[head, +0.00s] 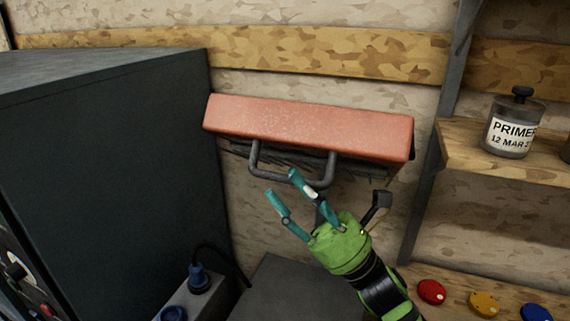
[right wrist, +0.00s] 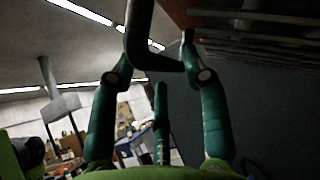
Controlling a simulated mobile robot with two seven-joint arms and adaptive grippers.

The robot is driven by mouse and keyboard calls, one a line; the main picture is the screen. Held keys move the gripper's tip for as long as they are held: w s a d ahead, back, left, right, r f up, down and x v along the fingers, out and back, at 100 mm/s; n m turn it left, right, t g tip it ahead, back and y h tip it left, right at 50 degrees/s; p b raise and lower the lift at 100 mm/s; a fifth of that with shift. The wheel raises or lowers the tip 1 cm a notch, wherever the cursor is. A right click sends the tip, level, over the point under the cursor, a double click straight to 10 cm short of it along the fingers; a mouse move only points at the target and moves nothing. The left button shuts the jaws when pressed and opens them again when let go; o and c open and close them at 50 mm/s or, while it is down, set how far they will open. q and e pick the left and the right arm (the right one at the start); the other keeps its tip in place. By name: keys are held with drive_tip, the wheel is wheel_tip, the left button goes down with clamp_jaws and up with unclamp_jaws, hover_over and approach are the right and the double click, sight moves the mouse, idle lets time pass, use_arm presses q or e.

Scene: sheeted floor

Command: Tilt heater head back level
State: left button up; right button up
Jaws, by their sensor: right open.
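The heater head (head: 310,127) is a long salmon-red box on the wall in the head view, its edge sloping down to the right in the picture. Its dark slatted underside shows in the right wrist view (right wrist: 260,30). A dark U-shaped handle (head: 254,158) hangs at its front. My green right gripper (head: 283,184) is open just below the handle, its teal fingers reaching up to it. In the right wrist view the handle's bent bar (right wrist: 139,40) comes down between the spread fingers (right wrist: 158,72); I cannot tell whether they touch it. My left gripper is out of view.
A large dark cabinet (head: 100,150) stands close on the left. A wooden shelf (head: 515,160) with a primer jar (head: 510,125) is at the right. Red (head: 431,291), yellow (head: 484,303) and blue (head: 536,312) buttons sit at lower right. A blue plug (head: 199,277) is below left.

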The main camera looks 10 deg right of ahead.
drive_tip(key=shift+w+p+x, duration=0.2)
drive_tip(key=shift+p+x, duration=0.15)
drive_tip(key=shift+x, duration=0.75)
drive_tip(key=shift+f, duration=0.15)
drive_tip(key=shift+d, duration=0.1)
clamp_jaws()
drive_tip(key=shift+w, duration=0.1)
